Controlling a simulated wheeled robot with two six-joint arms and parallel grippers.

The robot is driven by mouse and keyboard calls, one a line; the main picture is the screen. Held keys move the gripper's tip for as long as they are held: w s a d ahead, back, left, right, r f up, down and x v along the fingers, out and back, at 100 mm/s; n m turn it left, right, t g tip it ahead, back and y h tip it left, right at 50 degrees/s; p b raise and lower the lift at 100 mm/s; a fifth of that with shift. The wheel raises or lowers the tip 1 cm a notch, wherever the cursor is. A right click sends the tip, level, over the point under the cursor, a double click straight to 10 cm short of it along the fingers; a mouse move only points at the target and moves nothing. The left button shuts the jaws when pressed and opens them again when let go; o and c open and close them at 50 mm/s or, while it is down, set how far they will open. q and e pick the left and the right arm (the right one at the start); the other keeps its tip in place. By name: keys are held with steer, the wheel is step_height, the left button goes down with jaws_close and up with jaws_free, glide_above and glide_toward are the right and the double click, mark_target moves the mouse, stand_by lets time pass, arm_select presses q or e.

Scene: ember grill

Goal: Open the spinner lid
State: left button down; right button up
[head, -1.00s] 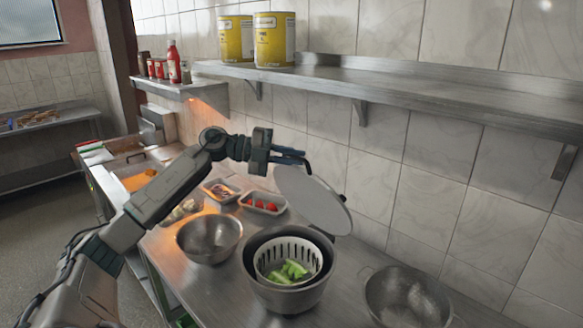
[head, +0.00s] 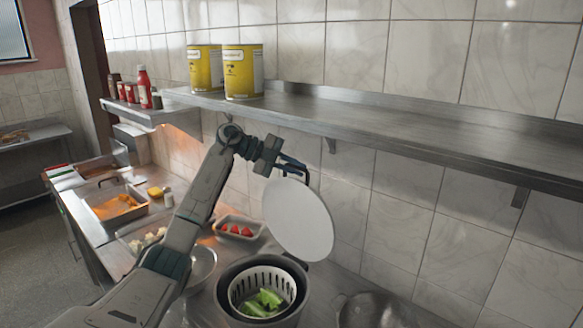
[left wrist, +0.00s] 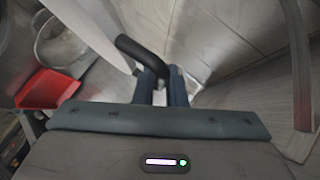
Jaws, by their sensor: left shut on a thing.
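The spinner (head: 231,309) is a dark grey bowl with a white slotted basket (head: 238,287) and green leaves (head: 263,302) in it. Its top is uncovered. The round white lid (head: 298,220) is held steeply tilted above and behind the bowl, apart from it. My left gripper (head: 296,166) is shut on the lid's dark handle at the lid's upper edge. In the left wrist view the black curved handle (left wrist: 139,50) lies at the fingers (left wrist: 162,88), with part of the pale lid (left wrist: 90,25) beside it. My right gripper is not in view.
A steel shelf (head: 400,137) with two yellow cans (head: 243,72) runs along the tiled wall, close above the left gripper. A steel bowl (head: 375,312) stands right of the spinner. A tray of red pieces (head: 238,230) sits behind it. Another steel bowl (head: 203,266) is partly hidden by my arm.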

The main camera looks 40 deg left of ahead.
arm_select(q)
steer(key=shift+f, duration=0.15)
steer(key=c, duration=1.5)
jaws_free()
steer(key=shift+s+a+b, duration=0.15)
steer(key=shift+a+b, duration=0.05)
steer(key=shift+b, duration=0.1)
steer(key=b+v, duration=0.4)
steer(key=v, duration=0.6)
steer(key=shift+r, duration=0.25)
